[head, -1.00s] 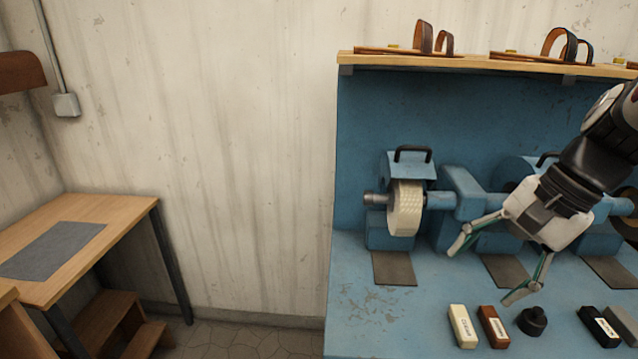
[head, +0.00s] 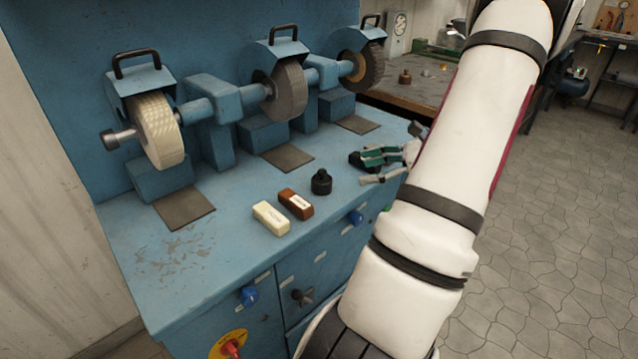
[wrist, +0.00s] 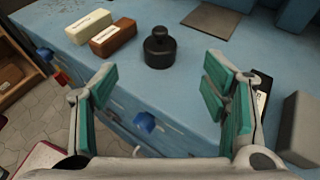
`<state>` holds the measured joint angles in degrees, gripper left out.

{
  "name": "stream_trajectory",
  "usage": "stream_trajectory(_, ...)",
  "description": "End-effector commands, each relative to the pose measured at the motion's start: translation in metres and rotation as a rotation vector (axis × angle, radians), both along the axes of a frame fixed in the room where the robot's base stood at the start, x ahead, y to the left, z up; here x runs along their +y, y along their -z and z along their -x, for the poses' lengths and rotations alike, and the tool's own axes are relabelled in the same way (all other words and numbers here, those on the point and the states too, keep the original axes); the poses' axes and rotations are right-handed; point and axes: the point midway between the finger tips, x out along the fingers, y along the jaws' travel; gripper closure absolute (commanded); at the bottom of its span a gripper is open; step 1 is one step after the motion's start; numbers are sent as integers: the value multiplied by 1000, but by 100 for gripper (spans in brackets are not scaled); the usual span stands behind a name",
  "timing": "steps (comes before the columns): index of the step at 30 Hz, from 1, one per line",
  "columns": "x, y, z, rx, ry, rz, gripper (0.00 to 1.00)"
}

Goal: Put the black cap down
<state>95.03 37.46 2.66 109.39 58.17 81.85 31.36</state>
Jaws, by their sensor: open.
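The black cap (head: 321,182) stands upright on the blue bench top (head: 240,215), a round body with a small knob on top. In the wrist view the black cap (wrist: 160,47) is ahead of my gripper (wrist: 160,85), roughly centred between the fingers and beyond their tips. My gripper also shows in the head view (head: 371,166), to the right of the cap and apart from it. Its green-padded fingers are spread wide with nothing between them.
A cream bar (head: 270,218) and a brown bar (head: 296,203) lie left of the cap. Buffing wheels (head: 158,138) stand behind. A black block (wrist: 262,92) and a grey block (wrist: 300,128) are by the right finger. Bare bench lies around the cap.

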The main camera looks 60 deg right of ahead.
Motion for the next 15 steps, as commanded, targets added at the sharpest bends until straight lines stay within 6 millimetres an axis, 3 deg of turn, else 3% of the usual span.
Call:
stream_trajectory(9,20,22,-51,0,-7,0,32)
stream_trajectory(15,24,27,-63,1,-5,2,32)
